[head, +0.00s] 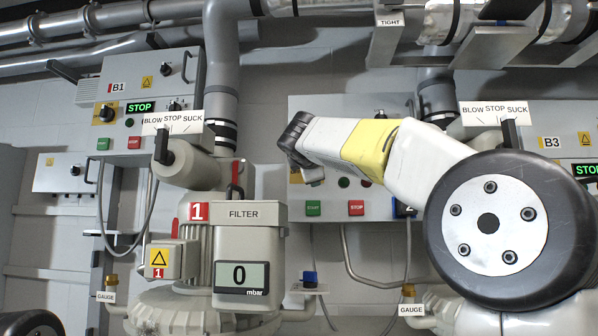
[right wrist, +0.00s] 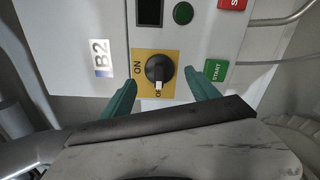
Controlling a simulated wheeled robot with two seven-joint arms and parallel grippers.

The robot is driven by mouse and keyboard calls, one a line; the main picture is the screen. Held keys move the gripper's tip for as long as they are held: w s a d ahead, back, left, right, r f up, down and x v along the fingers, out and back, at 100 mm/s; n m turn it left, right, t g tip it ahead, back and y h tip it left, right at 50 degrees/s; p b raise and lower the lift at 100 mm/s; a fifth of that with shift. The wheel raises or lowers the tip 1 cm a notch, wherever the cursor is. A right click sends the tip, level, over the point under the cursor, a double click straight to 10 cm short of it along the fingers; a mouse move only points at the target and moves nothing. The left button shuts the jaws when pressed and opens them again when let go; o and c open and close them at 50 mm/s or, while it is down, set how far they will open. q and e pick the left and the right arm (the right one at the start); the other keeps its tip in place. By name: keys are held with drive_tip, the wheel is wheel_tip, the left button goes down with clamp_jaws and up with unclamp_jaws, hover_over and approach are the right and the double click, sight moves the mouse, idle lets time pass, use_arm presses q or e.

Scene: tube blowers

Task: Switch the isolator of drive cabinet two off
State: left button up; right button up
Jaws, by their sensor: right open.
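Drive cabinet two (head: 335,104) is on the wall in the middle of the head view, partly hidden by my right arm. Its B2 label (right wrist: 103,57) shows in the right wrist view. The isolator (right wrist: 159,69) is a black rotary knob on a yellow plate marked ON. Its white mark points down in the picture, to the partly hidden letters starting with O, away from ON. My right gripper (right wrist: 161,80) is open, its teal fingers on either side of the knob. I cannot tell whether they touch it. My left gripper is not in view.
Cabinet two's green START button (right wrist: 216,70) and red STOP button (right wrist: 233,4) sit beside the isolator. Cabinet B1 (head: 185,92) is at the left and B3 (head: 550,125) at the right. A filter unit (head: 243,240) reading 0 mbar stands in front.

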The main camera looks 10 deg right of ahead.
drive_tip(key=v, duration=0.4)
drive_tip(key=shift+s+a, duration=0.1)
drive_tip(key=shift+s, duration=0.15)
